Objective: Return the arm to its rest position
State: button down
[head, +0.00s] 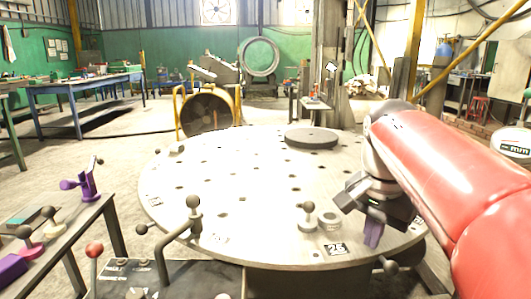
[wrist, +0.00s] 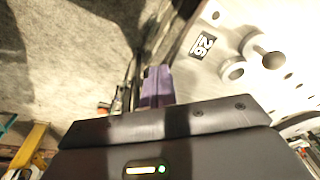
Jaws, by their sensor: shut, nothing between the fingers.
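My gripper (head: 374,234) is at the end of my red arm, over the right front part of the round table (head: 255,215) in the head view. Its purple fingertips point down and are shut with nothing between them. The fingers also show in the wrist view (wrist: 157,86), beyond the dark gripper body. The table's edge and a "26" label (wrist: 202,45) are to their upper right there. The fingers look clear of the table's parts, but their height above it is hard to tell.
A knobbed piece (head: 307,217) and a small ring (head: 330,221) stand left of my gripper. A dark disc (head: 311,138) lies at the table's back. A knobbed lever (head: 190,225) stands at the front left. A side bench (head: 60,240) holds a purple part (head: 82,183).

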jog(key=s+a+f+n+t, duration=0.3)
jog(key=s+f+n, duration=0.6)
jog(key=s+f, duration=0.3)
jog(key=shift+s+a+f+t+y, duration=0.3)
jog(key=shift+t+y, duration=0.1)
jog(key=shift+t, duration=0.1)
